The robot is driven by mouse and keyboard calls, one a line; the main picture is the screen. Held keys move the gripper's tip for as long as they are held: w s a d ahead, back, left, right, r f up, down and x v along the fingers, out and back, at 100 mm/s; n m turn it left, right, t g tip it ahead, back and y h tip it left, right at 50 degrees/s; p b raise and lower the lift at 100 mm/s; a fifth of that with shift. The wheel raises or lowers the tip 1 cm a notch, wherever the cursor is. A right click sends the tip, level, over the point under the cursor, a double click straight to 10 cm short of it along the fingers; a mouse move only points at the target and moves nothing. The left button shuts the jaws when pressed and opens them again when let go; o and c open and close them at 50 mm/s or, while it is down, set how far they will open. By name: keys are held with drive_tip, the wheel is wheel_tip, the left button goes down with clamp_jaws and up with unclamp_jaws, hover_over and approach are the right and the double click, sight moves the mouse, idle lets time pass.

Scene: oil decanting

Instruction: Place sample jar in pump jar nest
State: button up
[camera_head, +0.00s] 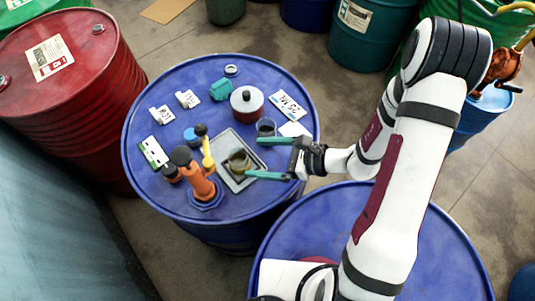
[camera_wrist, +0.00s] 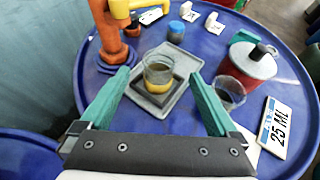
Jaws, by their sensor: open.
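The sample jar (camera_wrist: 158,70) is a small clear glass with amber-brown liquid in its lower part. It stands upright in the dark square pump jar nest (camera_wrist: 154,98) on a grey tray (camera_wrist: 178,57); it also shows in the head view (camera_head: 238,161). The orange pump (camera_head: 203,185) with a yellow spout stands beside the tray, its spout near the jar. My gripper (camera_head: 252,157) is open, its two green fingers apart. In the wrist view the jar is just beyond and between the fingertips (camera_wrist: 159,77), with visible gaps on both sides.
An empty clear glass (camera_wrist: 229,92) stands close to my right-hand finger in the wrist view. Small bottles and cards lie on the blue drum top (camera_head: 180,78). Other drums stand around.

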drive_tip(key=s+d+r+n+g+h, duration=0.1)
drive_tip(key=s+r+n+g+h, duration=0.25)
drive_tip(key=s+r+n, duration=0.65)
drive_tip(key=s+d+r+n+h, duration=0.4)
drive_tip(key=s+d+r+h, duration=0.1)
drive_tip(key=d, duration=0.4)
drive_tip(key=shift+s+d+r+n+t+h, duration=0.25)
drive_tip(key=shift+s+d+t+h, duration=0.25)
drive_tip(key=shift+h, duration=0.65)
drive_tip(key=shift+a, duration=0.1)
